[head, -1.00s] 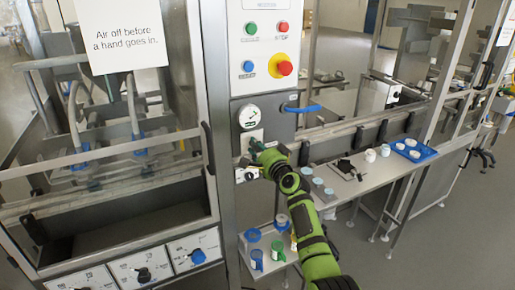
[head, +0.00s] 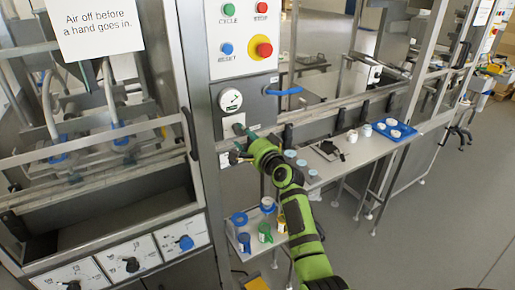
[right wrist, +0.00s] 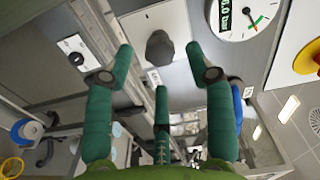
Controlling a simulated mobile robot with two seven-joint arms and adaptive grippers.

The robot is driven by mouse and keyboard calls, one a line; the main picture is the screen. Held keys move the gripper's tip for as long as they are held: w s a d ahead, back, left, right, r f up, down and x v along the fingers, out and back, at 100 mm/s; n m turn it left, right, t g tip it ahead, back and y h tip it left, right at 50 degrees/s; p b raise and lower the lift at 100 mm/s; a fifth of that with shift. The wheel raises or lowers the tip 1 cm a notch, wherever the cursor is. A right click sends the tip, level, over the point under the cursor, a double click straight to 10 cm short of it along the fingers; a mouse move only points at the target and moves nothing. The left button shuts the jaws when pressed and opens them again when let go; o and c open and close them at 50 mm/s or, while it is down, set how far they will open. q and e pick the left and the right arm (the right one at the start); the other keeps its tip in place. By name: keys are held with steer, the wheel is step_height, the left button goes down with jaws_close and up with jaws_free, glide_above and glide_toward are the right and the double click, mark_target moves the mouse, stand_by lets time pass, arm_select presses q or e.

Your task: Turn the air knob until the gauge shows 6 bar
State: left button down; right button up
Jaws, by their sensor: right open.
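The round white pressure gauge (head: 230,100) is on the grey machine post, below the button panel; it also shows in the right wrist view (right wrist: 250,14). There its needle and part of a digital readout show, but I cannot read the value surely. The air knob (right wrist: 160,47) is dark grey and sits on a light plate below the gauge; in the head view my gripper largely covers it. My right gripper (head: 242,142) is just in front of the plate. Its green fingers (right wrist: 160,66) are spread around the knob's position, apart from it. My left gripper is not in view.
A blue handle (head: 285,91) sticks out right of the gauge. The button panel (head: 243,37) is above. A shelf with blue and green-labelled containers (head: 264,232) lies below my right arm. A bench with a blue tray (head: 394,131) is to the right; the floor beyond is clear.

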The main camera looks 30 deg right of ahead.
steer(key=s, duration=0.7)
steer(key=shift+s, duration=0.4)
steer(key=s+a+f+n+g, duration=0.2)
steer(key=f, duration=0.8)
steer(key=s+a+f+n+g+b, duration=0.1)
steer(key=s+a+f+g, duration=0.1)
steer(key=f, duration=0.9)
steer(key=s+a+f+n+g, duration=0.2)
steer(key=s+f+g, duration=0.1)
steer(key=f, duration=0.7)
steer(key=s+a+f+n+g, duration=0.2)
steer(key=s+f+n, duration=0.1)
steer(key=s+f, duration=0.6)
steer(key=s+a+f+n+g, duration=0.2)
steer(key=s+f, duration=0.6)
steer(key=f, duration=0.3)
steer(key=s+f+n+g, duration=0.2)
steer(key=s+f, duration=0.2)
steer(key=s, duration=0.6)
steer(key=s+a+f+n+g+b, duration=0.1)
steer(key=s+f+n+g, duration=0.1)
steer(key=s, duration=0.8)
steer(key=s+a+f+n+g, duration=0.1)
steer(key=s+f, duration=0.4)
steer(key=s, duration=0.5)
steer(key=n+g, duration=0.1)
steer(key=n, duration=0.1)
steer(key=shift+f+n+b, duration=0.3)
steer(key=shift+f, duration=0.05)
